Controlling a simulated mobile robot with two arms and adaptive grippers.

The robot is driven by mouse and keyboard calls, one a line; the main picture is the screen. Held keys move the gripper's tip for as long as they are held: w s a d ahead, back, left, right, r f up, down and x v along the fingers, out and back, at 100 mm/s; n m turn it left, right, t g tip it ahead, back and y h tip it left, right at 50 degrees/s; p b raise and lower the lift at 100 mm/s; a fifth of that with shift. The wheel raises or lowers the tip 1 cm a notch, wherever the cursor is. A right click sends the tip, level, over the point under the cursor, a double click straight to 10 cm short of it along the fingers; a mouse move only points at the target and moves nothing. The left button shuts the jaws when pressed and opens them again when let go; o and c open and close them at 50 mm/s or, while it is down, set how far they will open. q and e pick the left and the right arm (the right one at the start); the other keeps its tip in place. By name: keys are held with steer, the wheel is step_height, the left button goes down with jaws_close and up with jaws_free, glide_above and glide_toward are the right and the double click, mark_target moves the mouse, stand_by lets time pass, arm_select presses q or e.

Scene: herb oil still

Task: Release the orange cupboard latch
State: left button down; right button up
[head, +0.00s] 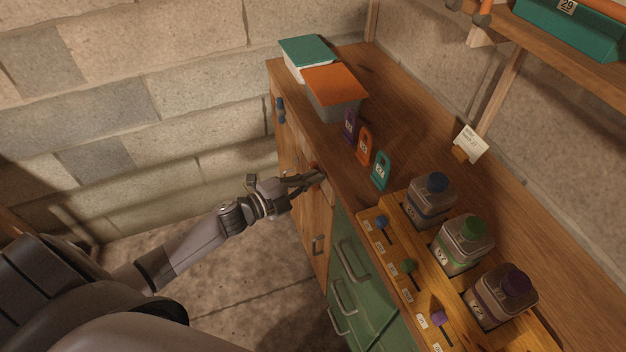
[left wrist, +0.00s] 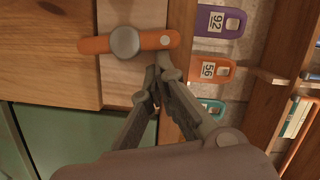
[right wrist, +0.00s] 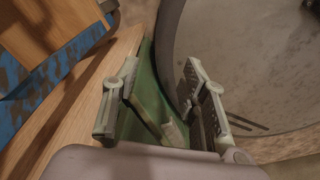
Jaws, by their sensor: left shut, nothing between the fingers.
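The orange cupboard latch (left wrist: 94,45) is a bar with a round grey knob (left wrist: 125,41) at its middle; in the left wrist view it lies crosswise over the wooden cupboard front. In the head view only a bit of its orange (head: 314,165) shows by my gripper. My left gripper (head: 319,175) is shut and empty at the cupboard's top edge. In the left wrist view its fingertips (left wrist: 161,64) are just below the latch's right end; I cannot tell whether they touch it. My right gripper (right wrist: 161,72) is open and empty, seen only in the right wrist view.
Green drawers (head: 352,270) with protruding handles and a wooden rack with bottles (head: 432,200) are to the right.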

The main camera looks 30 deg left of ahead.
mark_target(312, 166)
arm_select(q)
steer(key=n+p, duration=0.1)
steer(key=a+r+n+g+p, duration=0.1)
steer(key=p, duration=0.1)
steer(key=shift+w+r+n, duration=0.2)
steer(key=shift+w+n, duration=0.2)
steer(key=shift+w+a+n+p, duration=0.2)
steer(key=shift+w+n+p, duration=0.05)
steer(key=shift+n+p, duration=0.5)
steer(key=shift+w+a+n+g+h+p, duration=0.35)
steer(key=shift+n+g+p, duration=0.2)
steer(key=shift+n, duration=0.4)
steer(key=n, duration=0.1)
steer(key=w+a+n, duration=0.1)
steer(key=n+g, duration=0.1)
steer(key=shift+w+a+f+n+h, duration=0.15)
steer(key=shift+a+n+h, duration=0.1)
steer(key=shift+n+h, duration=0.1)
steer(key=shift+w+a+f, duration=0.15)
steer(key=shift+a+f, duration=0.05)
steer(key=shift+w+a+f+b, duration=0.1)
steer(key=shift+w+a+b, duration=0.15)
steer(key=shift+b, duration=0.25)
